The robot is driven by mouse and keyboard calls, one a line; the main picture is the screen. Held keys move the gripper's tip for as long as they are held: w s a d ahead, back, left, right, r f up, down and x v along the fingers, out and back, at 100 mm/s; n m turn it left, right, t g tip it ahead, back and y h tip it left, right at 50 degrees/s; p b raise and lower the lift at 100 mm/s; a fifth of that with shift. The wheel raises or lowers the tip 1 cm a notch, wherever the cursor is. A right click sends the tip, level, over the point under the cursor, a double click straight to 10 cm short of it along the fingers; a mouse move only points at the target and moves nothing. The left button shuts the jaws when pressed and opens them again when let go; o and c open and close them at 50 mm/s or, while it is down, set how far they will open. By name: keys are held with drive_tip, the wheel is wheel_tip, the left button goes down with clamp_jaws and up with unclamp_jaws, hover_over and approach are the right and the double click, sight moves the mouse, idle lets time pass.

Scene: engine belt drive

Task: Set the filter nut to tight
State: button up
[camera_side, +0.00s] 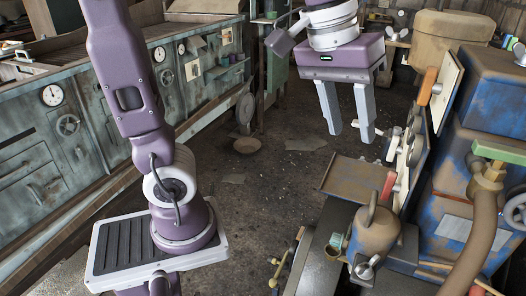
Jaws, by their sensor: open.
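My gripper (350,134) hangs in the upper middle of the side view, fingers pointing down, spread apart and empty. It is above and to the left of the engine (462,140), touching nothing. A tan canister (374,238) with a handle on top stands at the engine's lower front. A grey metal wing-shaped nut (365,267) sits low on its front and may be the filter nut. I cannot tell from this view how tight it is. My gripper is well above the canister.
An orange handle (428,86), a red handle (388,188) and a green handle (498,153) stick out from the engine. A tan hose (478,238) runs down at right. A brown flat plate (356,180) lies below my gripper. Grey-green cabinets (60,130) line the left; open floor lies between.

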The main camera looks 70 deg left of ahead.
drive_tip(key=s+a+f+m+t, duration=0.1)
drive_tip(key=s+a+f+m, duration=0.1)
drive_tip(key=s, duration=0.4)
drive_tip(key=s+a+f+m+t+y, duration=0.1)
drive_tip(key=s+a+f+m, duration=0.1)
drive_tip(key=s, duration=0.4)
drive_tip(key=shift+s+f+m, duration=0.3)
drive_tip(key=shift+f+m, duration=0.1)
drive_tip(key=shift+f, duration=0.35)
